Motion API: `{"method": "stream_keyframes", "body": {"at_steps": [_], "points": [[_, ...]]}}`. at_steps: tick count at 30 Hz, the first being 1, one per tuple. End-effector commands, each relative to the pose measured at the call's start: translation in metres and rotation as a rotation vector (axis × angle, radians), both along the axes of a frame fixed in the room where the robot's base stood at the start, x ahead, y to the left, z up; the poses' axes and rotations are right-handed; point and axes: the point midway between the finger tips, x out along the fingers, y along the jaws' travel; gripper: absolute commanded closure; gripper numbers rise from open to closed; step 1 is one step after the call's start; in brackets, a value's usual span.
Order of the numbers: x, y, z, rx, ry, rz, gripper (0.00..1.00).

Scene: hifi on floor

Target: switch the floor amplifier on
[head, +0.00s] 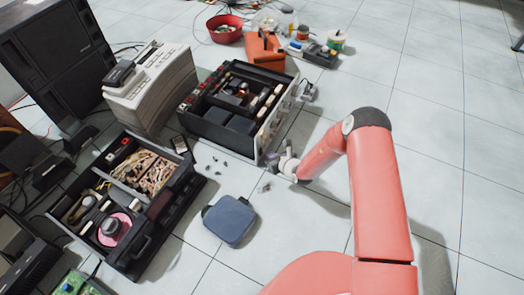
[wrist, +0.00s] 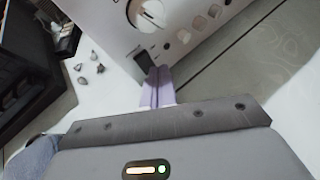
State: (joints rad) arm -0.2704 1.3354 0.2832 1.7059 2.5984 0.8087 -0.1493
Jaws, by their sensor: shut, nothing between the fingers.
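The floor amplifier (head: 222,133) is an open-topped dark box on the tiles, its pale front panel facing right. In the wrist view the white panel (wrist: 192,42) shows a round dial, several small knobs and a dark rectangular switch (wrist: 143,60) near its lower edge. My gripper (head: 274,158) is at the near end of that panel. In the wrist view its pale purple fingers (wrist: 159,74) are together and empty, their tips right beside the switch. I cannot tell whether they touch it, or which way the switch is set.
An open tool case (head: 150,235) with compartments stands at the lower left. A blue-grey pouch (head: 230,220) and small dark bits (wrist: 84,69) lie on the floor near the amplifier. An orange box (head: 265,52) stands behind it. The tiles to the right are clear.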

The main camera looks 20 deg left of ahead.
Motion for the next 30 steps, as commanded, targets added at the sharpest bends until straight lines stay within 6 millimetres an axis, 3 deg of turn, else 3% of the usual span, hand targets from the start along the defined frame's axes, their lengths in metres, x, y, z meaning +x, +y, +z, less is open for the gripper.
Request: {"method": "stream_keyframes", "body": {"at_steps": [11,30], "points": [[0.000,-0.003,0.000,0.000,0.000,0.000,1.00],[-0.004,-0.051,-0.006,0.000,0.000,0.001,1.00]]}}
